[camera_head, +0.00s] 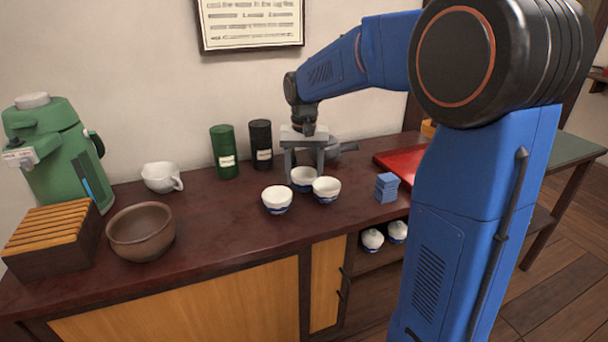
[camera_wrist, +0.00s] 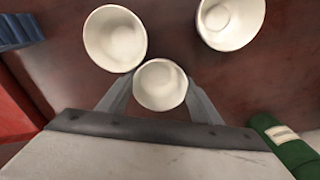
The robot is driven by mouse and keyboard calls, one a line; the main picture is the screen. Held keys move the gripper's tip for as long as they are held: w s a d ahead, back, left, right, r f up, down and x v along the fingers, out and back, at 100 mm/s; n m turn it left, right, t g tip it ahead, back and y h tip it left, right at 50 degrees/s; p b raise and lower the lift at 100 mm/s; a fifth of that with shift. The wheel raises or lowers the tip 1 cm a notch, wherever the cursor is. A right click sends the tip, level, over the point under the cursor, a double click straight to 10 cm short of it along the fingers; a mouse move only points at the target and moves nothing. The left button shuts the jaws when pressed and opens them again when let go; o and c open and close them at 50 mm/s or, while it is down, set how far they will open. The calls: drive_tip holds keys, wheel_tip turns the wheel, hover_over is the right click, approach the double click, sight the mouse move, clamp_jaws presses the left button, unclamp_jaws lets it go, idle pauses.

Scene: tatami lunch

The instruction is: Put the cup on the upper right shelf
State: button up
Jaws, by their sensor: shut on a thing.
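Three white cups with blue bases stand close together on the dark red-brown counter. My gripper (camera_head: 305,170) points down and is shut on the rear cup (camera_head: 302,179), with a finger on either side of it. In the wrist view the held cup (camera_wrist: 160,85) sits between the two fingers (camera_wrist: 159,98). A second cup (camera_head: 326,190) stands just to its front right and looks very near or touching; it also shows in the wrist view (camera_wrist: 115,38). A third cup (camera_head: 277,199) stands to the front left, apart from it. Two lidded white-and-blue pieces (camera_head: 372,240) (camera_head: 397,231) sit on a shelf under the counter.
A blue stacked block (camera_head: 386,188) and red tray (camera_head: 402,160) lie to the right. Green (camera_head: 224,152) and black (camera_head: 261,145) canisters stand behind left, a grey pot (camera_head: 346,147) behind right. A white spouted bowl (camera_head: 162,177) and brown bowl (camera_head: 141,232) stand left. The front middle counter is clear.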

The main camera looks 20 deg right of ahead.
drive_tip(key=shift+f, duration=0.15)
drive_tip(key=o, duration=1.1)
